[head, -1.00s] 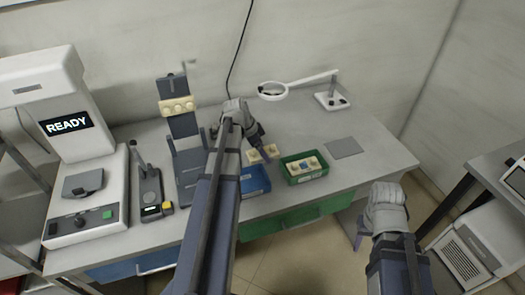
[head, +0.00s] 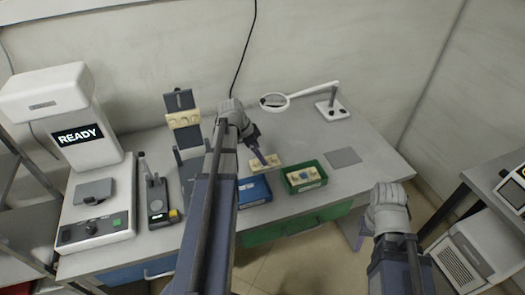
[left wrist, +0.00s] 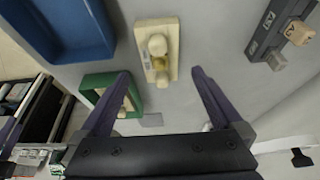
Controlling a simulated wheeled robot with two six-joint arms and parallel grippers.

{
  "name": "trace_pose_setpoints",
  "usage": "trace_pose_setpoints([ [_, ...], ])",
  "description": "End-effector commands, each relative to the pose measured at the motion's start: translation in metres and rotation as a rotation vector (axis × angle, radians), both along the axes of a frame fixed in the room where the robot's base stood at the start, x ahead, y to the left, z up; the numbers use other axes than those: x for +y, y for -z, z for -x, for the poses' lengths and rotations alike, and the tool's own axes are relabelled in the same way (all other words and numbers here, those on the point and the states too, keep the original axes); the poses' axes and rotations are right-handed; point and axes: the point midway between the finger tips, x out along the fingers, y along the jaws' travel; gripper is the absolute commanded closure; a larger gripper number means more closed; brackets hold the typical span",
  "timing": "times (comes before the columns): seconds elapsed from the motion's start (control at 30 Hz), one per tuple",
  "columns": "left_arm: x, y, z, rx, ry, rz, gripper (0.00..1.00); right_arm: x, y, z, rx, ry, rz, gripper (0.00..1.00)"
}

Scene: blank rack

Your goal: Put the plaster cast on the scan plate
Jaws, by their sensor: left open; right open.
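A cream plaster cast (head: 264,162) with rounded bumps, one of them yellowish, lies on the bench between the blue and green trays; it also shows in the left wrist view (left wrist: 144,35). My left gripper (head: 256,154) is open and empty above the cast. In the left wrist view its fingers (left wrist: 160,74) point at the cast from either side, apart from it. The scan plate (head: 93,191) seems to be the grey plate on the white scanner at the left, and it is bare. My right gripper (head: 359,235) is open, off the bench's front right edge, its fingers partly hidden.
A blue tray (head: 254,199) and a green tray (head: 304,186) holding cream pieces flank the cast. The scanner screen (head: 78,136) reads READY. A magnifier lamp (head: 334,108) and grey mat (head: 343,157) are at right.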

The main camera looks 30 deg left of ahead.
Motion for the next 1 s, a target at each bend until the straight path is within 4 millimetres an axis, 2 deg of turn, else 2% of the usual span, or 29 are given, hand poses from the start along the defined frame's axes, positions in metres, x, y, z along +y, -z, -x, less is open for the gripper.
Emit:
trace_pose_setpoints([
  [0.03, 0.002, -0.017, 0.003, 0.000, -0.001, 0.000, 0.00, 0.000, -0.017, 0.000, 0.000, 0.000, 0.000, 0.50],
  [0.3, 0.012, -0.052, 0.015, 0.000, -0.001, 0.000, 0.00, 0.000, -0.052, 0.000, 0.000, 0.000, 0.000, 0.50],
  [0.43, 0.015, -0.059, 0.018, -0.001, 0.000, -0.001, 0.00, 0.000, -0.059, 0.000, 0.000, 0.000, 0.000, 0.50],
  [0.77, 0.015, -0.058, 0.018, 0.000, 0.000, 0.000, 0.00, 0.000, -0.058, 0.000, 0.000, 0.000, 0.000, 0.50],
  [0.87, 0.000, -0.057, 0.018, 0.019, -0.002, 0.002, 0.00, 0.000, -0.058, 0.000, 0.000, 0.000, 0.000, 0.50],
  [0.97, -0.041, -0.054, 0.020, 0.075, -0.014, 0.001, 0.00, 0.000, -0.058, 0.000, 0.000, 0.000, 0.000, 0.50],
  [1.0, -0.062, -0.052, 0.022, 0.106, -0.026, -0.004, 0.00, 0.000, -0.058, 0.000, 0.000, 0.000, 0.000, 0.50],
])
